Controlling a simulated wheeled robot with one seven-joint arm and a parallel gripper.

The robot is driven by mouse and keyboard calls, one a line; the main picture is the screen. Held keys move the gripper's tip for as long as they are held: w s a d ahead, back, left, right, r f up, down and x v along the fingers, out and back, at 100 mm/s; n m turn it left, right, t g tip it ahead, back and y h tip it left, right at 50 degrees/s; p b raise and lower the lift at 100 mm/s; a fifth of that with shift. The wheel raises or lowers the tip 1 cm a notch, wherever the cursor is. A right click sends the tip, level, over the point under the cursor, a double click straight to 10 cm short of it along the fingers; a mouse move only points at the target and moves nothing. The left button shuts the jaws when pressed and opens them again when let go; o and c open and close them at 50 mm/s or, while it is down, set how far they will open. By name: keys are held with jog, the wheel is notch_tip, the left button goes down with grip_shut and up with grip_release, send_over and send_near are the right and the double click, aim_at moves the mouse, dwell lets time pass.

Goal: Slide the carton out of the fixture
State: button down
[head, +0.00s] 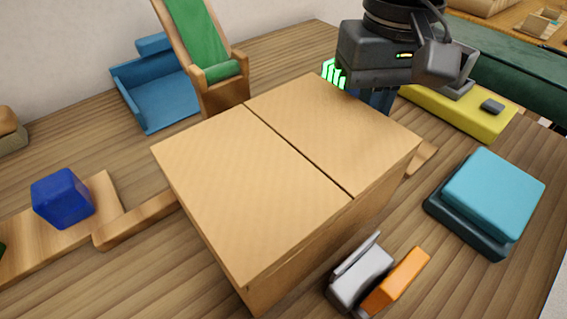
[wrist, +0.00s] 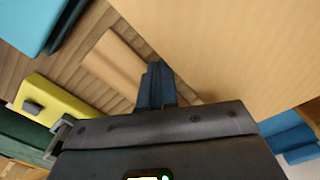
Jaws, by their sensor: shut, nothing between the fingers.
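The carton (head: 225,190) is a large tan box with a dark seam across its top, standing in the middle of the table. Low wooden strips show at its left (head: 137,220) and right (head: 422,158); they may belong to the fixture, most of which is hidden by the carton. My gripper (head: 375,100) is at the carton's far right side, its blue fingers partly hidden behind the top edge. In the wrist view the fingers (wrist: 155,85) are together and empty, close beside the carton (wrist: 240,45); I cannot tell whether they touch it.
A blue cube (head: 63,198) sits on a wooden board at left. A blue tray (head: 155,95) and a wooden chute with green lining (head: 197,40) stand behind. A teal block (head: 492,195), a yellow block (head: 460,110) and grey and orange pieces (head: 395,280) lie at right.

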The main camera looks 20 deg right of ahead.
aim_at(309, 154)
jog(key=shift+s+a+b, duration=0.7)
jog(key=shift+a+b, duration=0.05)
jog(key=shift+a, duration=1.4)
jog(key=shift+s+a+b, duration=0.7)
jog(key=shift+a, duration=1.5)
jog(key=shift+s+a+b, duration=0.7)
jog(key=shift+a+b, duration=0.05)
jog(key=shift+a, duration=1.4)
jog(key=shift+w+d+b, duration=0.3)
jog(key=shift+d+b, duration=0.2)
jog(key=shift+d, duration=0.35)
jog(key=shift+w+d+b, duration=0.25)
jog(key=shift+d+b, duration=0.2)
jog(key=shift+d, duration=0.4)
jog(key=shift+r+p, duration=2.85)
jog(key=shift+r, duration=3.15)
